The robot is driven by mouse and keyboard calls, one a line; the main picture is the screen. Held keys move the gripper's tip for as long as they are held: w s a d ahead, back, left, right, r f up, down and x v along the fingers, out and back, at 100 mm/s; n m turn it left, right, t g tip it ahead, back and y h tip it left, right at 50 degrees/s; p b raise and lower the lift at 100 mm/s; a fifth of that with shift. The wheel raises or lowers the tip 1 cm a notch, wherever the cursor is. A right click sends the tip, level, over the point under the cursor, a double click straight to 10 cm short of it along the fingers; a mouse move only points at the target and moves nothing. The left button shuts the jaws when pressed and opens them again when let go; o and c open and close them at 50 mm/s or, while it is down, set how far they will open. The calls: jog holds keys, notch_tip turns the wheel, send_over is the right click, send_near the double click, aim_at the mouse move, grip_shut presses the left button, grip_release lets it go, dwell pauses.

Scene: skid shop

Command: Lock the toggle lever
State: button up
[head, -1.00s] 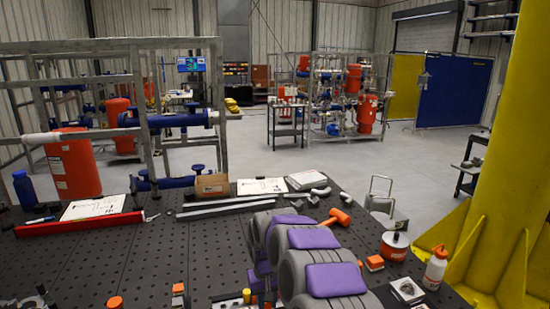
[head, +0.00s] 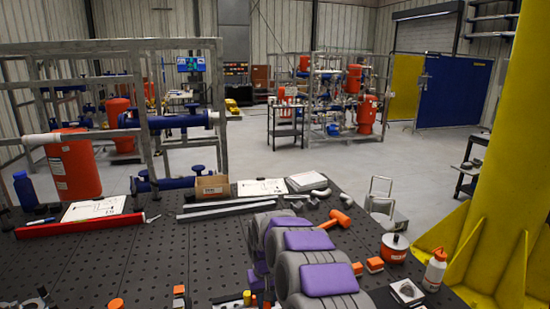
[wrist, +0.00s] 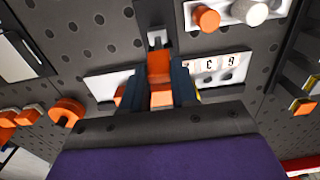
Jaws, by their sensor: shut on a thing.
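In the wrist view, my gripper (wrist: 163,92) has its two dark fingers on either side of an orange lever (wrist: 160,64) and is shut on it. The lever's far end meets a small light metal bracket (wrist: 157,38) on the dark perforated table. A white plate (wrist: 225,70) with dark lettering lies under and beside the fingers. The fingers hide part of the lever and plate, so I cannot tell whether the lever is locked. In the head view my purple-and-grey arm covers the gripper and lever.
In the wrist view, a light block with an orange knob (wrist: 206,18) lies beyond the plate, and an orange round part (wrist: 66,111) is at left.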

jog(key=shift+w+d, duration=0.2)
jog(key=shift+w, duration=0.05)
jog(key=shift+w+a+f+p, duration=0.1)
jog(key=shift+w+f+p, duration=0.15)
jog(key=shift+w+p, duration=0.1)
jog(key=shift+w, duration=0.1)
jog(key=o, duration=0.5)
jog(key=shift+w+f, duration=0.15)
jog(key=o, duration=0.3)
jog(key=shift+d, duration=0.2)
jog(key=o, duration=0.3)
jog(key=shift+a, duration=0.55)
jog(key=shift+d, duration=0.1)
